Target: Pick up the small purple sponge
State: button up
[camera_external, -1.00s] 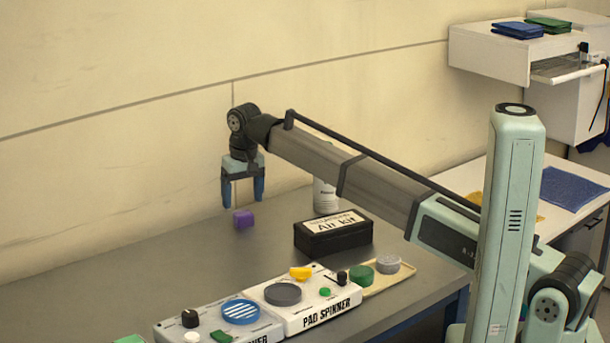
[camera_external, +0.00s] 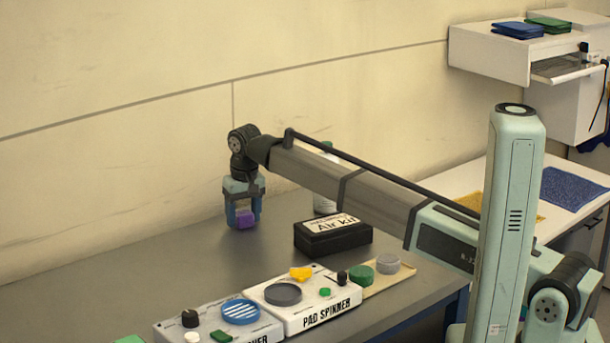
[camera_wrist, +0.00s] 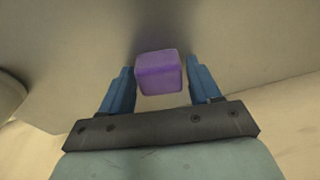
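The small purple sponge (camera_external: 245,218) is a block on the grey table, left of the black box. In the wrist view the sponge (camera_wrist: 159,73) lies between the two blue fingers, near their tips, with a gap showing on both sides. My gripper (camera_external: 243,222) is lowered over the sponge with its fingers open to either side of it. In the wrist view my gripper (camera_wrist: 159,75) is also open. Part of the sponge is hidden by a finger in the outside view.
A black "Air kit" box (camera_external: 333,240) stands right of the gripper, with a white bottle (camera_external: 324,202) behind it. Pad spinner units (camera_external: 318,317) line the front, next to a tan tray (camera_external: 398,279). The table's left part is clear.

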jog(key=c, duration=0.7)
jog(key=shift+o, duration=0.2)
